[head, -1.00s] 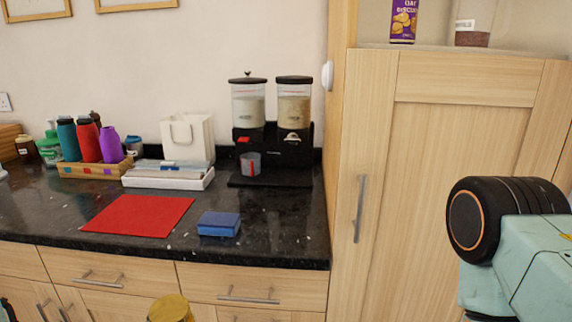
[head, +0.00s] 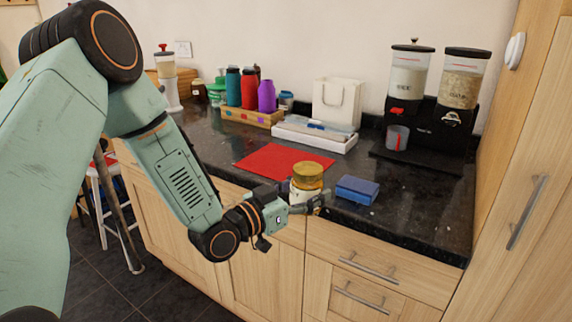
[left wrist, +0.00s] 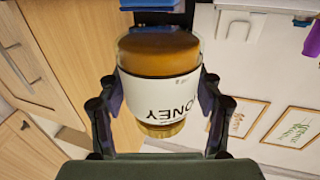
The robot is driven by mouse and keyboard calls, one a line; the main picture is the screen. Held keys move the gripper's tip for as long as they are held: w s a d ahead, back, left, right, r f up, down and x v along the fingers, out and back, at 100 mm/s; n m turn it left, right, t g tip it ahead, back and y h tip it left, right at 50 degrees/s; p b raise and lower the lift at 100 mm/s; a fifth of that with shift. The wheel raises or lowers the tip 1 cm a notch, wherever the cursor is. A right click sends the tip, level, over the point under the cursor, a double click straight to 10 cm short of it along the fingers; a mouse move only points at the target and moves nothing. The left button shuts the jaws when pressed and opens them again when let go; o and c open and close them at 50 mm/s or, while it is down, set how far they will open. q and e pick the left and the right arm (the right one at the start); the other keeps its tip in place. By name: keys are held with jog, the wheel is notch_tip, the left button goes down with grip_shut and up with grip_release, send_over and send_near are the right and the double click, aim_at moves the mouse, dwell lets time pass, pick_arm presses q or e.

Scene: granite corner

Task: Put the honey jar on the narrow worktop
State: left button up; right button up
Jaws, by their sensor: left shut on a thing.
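The honey jar (head: 308,177) has a gold lid and a white label; the label reads HONEY upside down in the left wrist view (left wrist: 160,90). My left gripper (head: 304,203) is shut on the jar's sides, with a finger on either side of it in the left wrist view. In the head view the jar appears upright at the front edge of the dark granite worktop (head: 420,208), overlapping the red mat's near corner. I cannot tell whether its base touches the worktop. My right gripper is not in view.
The red mat (head: 280,160) lies behind the jar and a blue box (head: 357,190) stands close to its right. Farther back are a white tray (head: 318,139), a bottle rack (head: 250,117) and a dispenser stand (head: 420,160). Bare granite lies right of the blue box.

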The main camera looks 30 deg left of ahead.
pick_arm(q)
jog(key=w+a+r+n+t+y, duration=0.1)
jog(key=w+a+r+n+y, duration=0.2)
jog(key=w+a, duration=0.35)
jog(key=w+a+r+y, duration=0.2)
jog(key=w+a+r, duration=0.3)
jog(key=w+r, duration=0.15)
jog(key=shift+n+y, duration=0.6)
jog(key=shift+y, duration=0.1)
jog(key=a+f, duration=0.1)
jog(key=f, duration=0.1)
jog(key=w+a+f+b, duration=0.1)
jog(key=f, duration=0.2)
jog(key=w+a+f, duration=0.1)
jog(key=f, duration=0.2)
jog(key=shift+w, duration=0.25)
jog(key=shift+s+f+b, duration=0.1)
jog(key=shift+f+b, duration=0.45)
jog(key=shift+f, duration=1.6)
jog(key=o, duration=1.4)
jog(key=shift+f, duration=0.1)
jog(key=o, duration=0.4)
jog(key=shift+c, duration=0.2)
